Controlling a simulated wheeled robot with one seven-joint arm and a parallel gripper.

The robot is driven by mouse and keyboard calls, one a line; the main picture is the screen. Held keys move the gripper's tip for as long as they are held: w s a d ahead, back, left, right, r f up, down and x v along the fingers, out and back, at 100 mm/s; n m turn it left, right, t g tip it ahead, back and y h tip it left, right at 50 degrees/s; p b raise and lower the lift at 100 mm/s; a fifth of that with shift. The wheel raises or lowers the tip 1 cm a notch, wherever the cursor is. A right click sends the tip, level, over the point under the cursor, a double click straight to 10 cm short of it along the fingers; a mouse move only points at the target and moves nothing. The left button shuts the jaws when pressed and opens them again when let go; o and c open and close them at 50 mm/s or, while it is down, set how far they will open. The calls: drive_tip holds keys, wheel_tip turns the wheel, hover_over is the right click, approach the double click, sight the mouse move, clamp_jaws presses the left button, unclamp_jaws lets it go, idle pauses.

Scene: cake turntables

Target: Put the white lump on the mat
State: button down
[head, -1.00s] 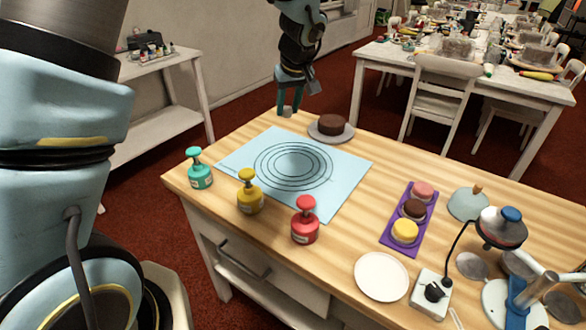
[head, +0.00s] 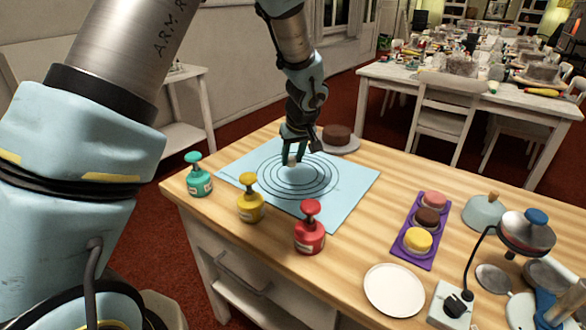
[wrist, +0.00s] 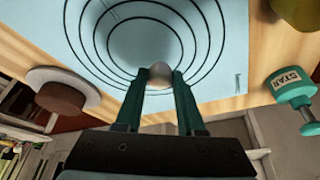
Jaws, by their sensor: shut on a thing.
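The white lump (wrist: 159,75) is held between the two green fingertips of my gripper (wrist: 161,84) in the wrist view. In the head view my gripper (head: 293,160) is over the ringed middle of the light blue mat (head: 345,195), with the lump (head: 292,159) a small pale spot between the fingers. The mat has several black circles and also fills the top of the wrist view (wrist: 230,60). I cannot tell whether the lump touches the mat or hangs just above it.
Three pump bottles, teal (head: 198,180), yellow (head: 250,205) and red (head: 309,235), stand along the mat's near side. A chocolate cake (head: 337,134) on a plate stands behind it. A purple tray (head: 408,251) of small cakes and a white plate (head: 394,290) are to the right.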

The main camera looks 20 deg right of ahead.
sight(293, 165)
drive_tip(key=shift+f, duration=2)
drive_tip(key=c, duration=0.5)
unclamp_jaws()
drive_tip(key=b+v, duration=0.1)
drive_tip(key=v, duration=1.1)
drive_tip(key=shift+r, duration=0.1)
drive_tip(key=a+g, duration=0.3)
drive_tip(key=a, duration=2.5)
drive_tip(key=s+a, duration=0.1)
drive_tip(key=a, duration=0.1)
drive_tip(key=s+a, duration=0.2)
drive_tip(key=a, duration=0.1)
drive_tip(key=s+a+f, duration=0.1)
drive_tip(key=s+a, duration=0.1)
drive_tip(key=a, duration=0.1)
drive_tip(key=shift+s+a+f, duration=0.1)
drive_tip(key=shift+s+a, duration=0.05)
drive_tip(key=shift+s, duration=0.1)
